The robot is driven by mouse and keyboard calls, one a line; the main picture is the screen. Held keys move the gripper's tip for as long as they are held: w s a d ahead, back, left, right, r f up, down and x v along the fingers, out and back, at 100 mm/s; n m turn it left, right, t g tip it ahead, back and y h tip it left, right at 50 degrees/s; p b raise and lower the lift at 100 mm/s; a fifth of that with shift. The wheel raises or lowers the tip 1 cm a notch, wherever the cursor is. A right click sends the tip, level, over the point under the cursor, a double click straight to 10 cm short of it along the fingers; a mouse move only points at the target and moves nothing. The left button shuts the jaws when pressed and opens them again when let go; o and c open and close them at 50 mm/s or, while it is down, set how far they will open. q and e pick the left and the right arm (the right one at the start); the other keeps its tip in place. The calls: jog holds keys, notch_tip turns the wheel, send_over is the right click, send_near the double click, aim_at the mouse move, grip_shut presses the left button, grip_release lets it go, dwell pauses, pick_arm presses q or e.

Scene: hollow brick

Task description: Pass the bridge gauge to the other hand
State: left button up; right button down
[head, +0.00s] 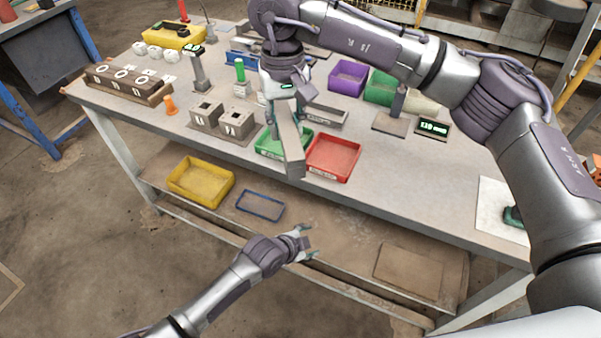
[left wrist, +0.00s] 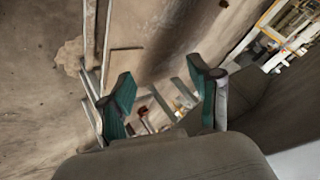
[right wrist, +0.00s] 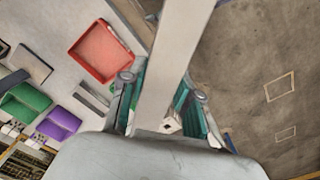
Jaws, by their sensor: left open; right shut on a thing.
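The bridge gauge (head: 290,148) is a long grey bar. My right gripper (head: 284,100) is shut on one end of it, above the bench, and the bar points toward the front edge over the green tray. In the right wrist view the gauge (right wrist: 177,55) runs from between the fingers (right wrist: 160,100) out past the top of the picture. My left gripper (head: 309,243) is open and empty, low in front of the bench and apart from the gauge. The left wrist view shows its two teal fingers (left wrist: 162,92) spread with nothing between them.
On the bench (head: 420,185), a green tray (head: 268,147) and a red tray (head: 347,142) lie near the front edge. Hollow blocks (head: 236,122) stand left of them. A lower shelf (head: 330,222) holds a yellow tray (head: 201,190) and a blue frame (head: 260,215).

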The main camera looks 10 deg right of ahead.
pick_arm(q)
jog(key=s+d+r+m+g+h, duration=0.1)
jog(key=s+d+r+m, duration=0.2)
jog(key=d+r+m, duration=0.5)
jog(key=s+d+r+m+g+h, duration=0.1)
jog(key=s+d+r+m, duration=0.3)
jog(key=r, duration=0.9)
pick_arm(e)
jog(key=shift+r, duration=0.1)
pick_arm(q)
notch_tip(320, 180, up, 6)
jog(key=s+d+y, duration=0.1)
jog(key=d, duration=0.1)
jog(key=m+t+y, duration=0.5)
jog(key=t+y, duration=0.4)
jog(key=t, duration=0.1)
send_near(287, 145)
jog(key=shift+m, duration=0.3)
jog(key=x, duration=1.1)
jog(key=shift+w+f, duration=0.2)
jog(key=shift+f, duration=0.2)
